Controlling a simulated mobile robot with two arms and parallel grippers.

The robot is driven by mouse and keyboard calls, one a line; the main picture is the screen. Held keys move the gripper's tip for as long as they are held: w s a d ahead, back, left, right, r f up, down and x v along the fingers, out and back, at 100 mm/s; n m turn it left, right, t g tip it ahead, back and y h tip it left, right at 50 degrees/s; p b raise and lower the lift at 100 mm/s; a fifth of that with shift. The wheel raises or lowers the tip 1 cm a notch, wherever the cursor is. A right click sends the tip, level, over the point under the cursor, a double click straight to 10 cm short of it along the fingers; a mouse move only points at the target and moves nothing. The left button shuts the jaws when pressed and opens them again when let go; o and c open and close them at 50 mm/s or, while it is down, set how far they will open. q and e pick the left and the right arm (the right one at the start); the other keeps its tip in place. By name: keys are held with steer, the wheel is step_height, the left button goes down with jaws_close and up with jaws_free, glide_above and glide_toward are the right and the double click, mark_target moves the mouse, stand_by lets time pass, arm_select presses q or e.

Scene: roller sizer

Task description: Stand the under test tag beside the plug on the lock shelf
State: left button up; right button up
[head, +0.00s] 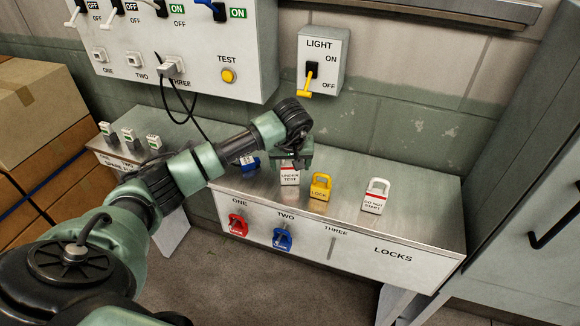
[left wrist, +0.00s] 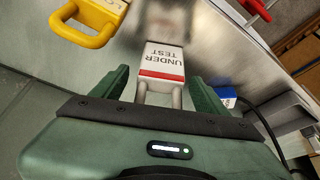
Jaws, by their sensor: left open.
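The white UNDER TEST tag (head: 290,177) with a red stripe stands upright on the metal lock shelf (head: 340,208). My left gripper (head: 292,160) is open just above it. In the left wrist view the tag (left wrist: 162,62) has its shackle end between the two spread fingers (left wrist: 160,92), with gaps on both sides. A small blue object (head: 250,163) is on the shelf left of the tag, partly hidden by my arm; I cannot tell whether it is the plug. It also shows in the left wrist view (left wrist: 228,97). My right gripper is not in view.
A yellow LOCK padlock (head: 320,187) and a white DO NOT START tag (head: 376,196) stand to the right. Red (head: 238,223) and blue (head: 282,237) locks hang on the front. A white plug (head: 170,66) with a black cord is at wall socket THREE. Shelf between padlock and DO NOT START tag is clear.

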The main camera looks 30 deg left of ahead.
arm_select(q)
steer(key=b+v, duration=0.1)
steer(key=v, duration=0.9)
steer(key=shift+s+r+b, duration=0.15)
steer(key=shift+r+b, duration=0.1)
steer(key=shift+b, duration=0.15)
